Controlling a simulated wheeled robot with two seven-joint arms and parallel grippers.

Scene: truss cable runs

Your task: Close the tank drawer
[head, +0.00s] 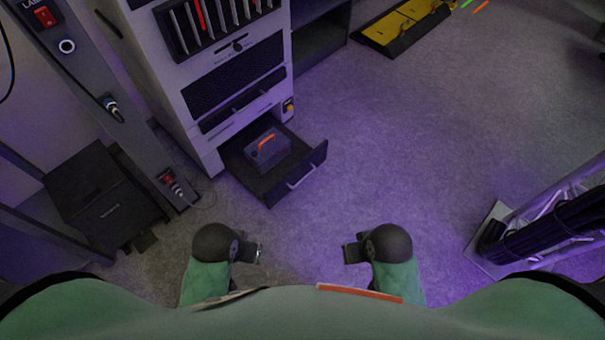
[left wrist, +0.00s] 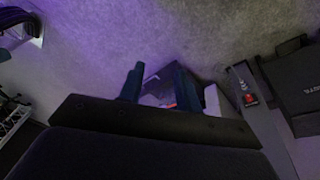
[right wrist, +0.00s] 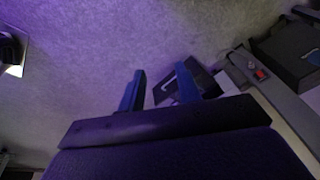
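The tank drawer (head: 297,178) is a dark drawer pulled out at the foot of a light grey cabinet (head: 183,104), with a pale bar handle on its front. A grey box with an orange handle (head: 268,149) sits inside it. The drawer also shows in the right wrist view (right wrist: 187,78), partly behind the fingers. My left gripper (head: 259,254) is below the drawer in the head view, apart from it. My right gripper (head: 347,253) is to the right, also apart. In the wrist views the left fingers (left wrist: 153,85) and right fingers (right wrist: 160,90) stand apart with nothing between them.
A dark box (head: 104,197) stands at the left beside a grey post (head: 100,93) with switches and plugs. A truss with black cables (head: 556,222) stands at the right. A yellow and black cable ramp (head: 404,24) lies at the back. The carpet between is clear.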

